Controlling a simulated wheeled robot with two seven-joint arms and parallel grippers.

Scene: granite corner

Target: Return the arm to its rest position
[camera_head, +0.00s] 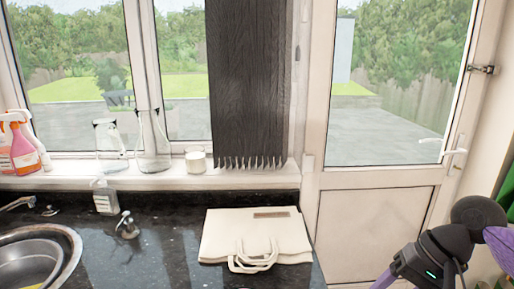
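Part of my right arm (432,258), black and purple with a small green light, shows at the lower right, in front of the white door. It is bent, and its gripper is outside the picture. My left arm and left gripper are not in view. A cream handbag (255,232) with two loop handles lies flat on the dark granite counter (170,240). No gripper is seen touching it.
A round metal sink (68,240) is at the lower left. A clear bottle (104,197) stands beside it. Spray bottles (22,150), glass jugs (153,150) and a white candle (195,160) stand on the windowsill. A dark curtain (248,80) hangs beside the door (375,225).

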